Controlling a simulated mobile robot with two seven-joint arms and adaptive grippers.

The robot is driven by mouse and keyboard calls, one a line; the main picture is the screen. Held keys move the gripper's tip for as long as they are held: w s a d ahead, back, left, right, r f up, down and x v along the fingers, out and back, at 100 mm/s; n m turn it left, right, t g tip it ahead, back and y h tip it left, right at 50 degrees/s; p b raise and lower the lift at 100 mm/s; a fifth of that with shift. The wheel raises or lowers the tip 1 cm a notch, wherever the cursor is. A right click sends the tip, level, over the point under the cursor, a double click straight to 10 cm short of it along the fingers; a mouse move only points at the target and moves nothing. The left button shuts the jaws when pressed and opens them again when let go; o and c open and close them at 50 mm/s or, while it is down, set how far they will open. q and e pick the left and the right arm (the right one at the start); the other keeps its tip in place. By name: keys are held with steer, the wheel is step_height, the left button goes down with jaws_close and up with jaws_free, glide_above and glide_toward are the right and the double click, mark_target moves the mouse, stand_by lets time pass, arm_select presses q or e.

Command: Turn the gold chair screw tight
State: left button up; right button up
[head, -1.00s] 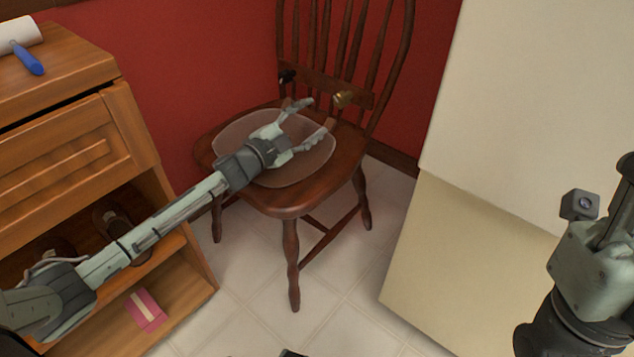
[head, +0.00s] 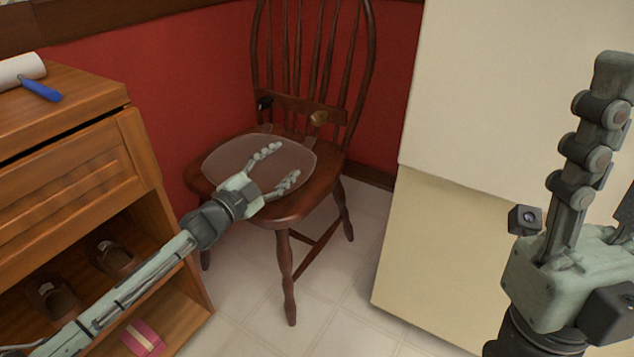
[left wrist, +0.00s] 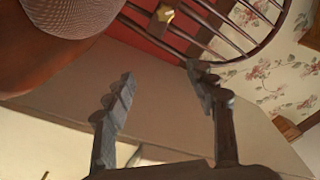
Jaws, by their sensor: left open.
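A dark wooden chair (head: 285,207) stands in the corner. The gold screw (head: 318,118) sits at the right of the backrest's low cross rail; a gold piece (left wrist: 165,14) also shows at the top of the left wrist view. A black screw (head: 264,103) sits at the rail's left. My left gripper (head: 284,163) is open and empty over the seat, in front of and below the gold screw, apart from it. Its spread fingers also show in the left wrist view (left wrist: 160,73). My right gripper (head: 612,75) is raised at the right edge, partly cut off.
A wooden cabinet (head: 70,185) with shoes on a shelf stands at the left. A paper roll and a blue-handled tool (head: 40,88) lie on top. A pale tall cabinet or fridge (head: 470,130) stands right of the chair. Tiled floor is free in front.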

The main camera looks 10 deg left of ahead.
arm_select(q)
steer(key=s+d+r+n+h, duration=0.1)
steer(key=s+d+r+h, duration=0.2)
steer(key=s+d, duration=0.6)
steer(key=shift+s+d+r+n+t+h, duration=0.3)
steer(key=shift+d+r+h, duration=0.1)
steer(key=shift+d+r, duration=0.85)
steer(key=shift+d, duration=0.15)
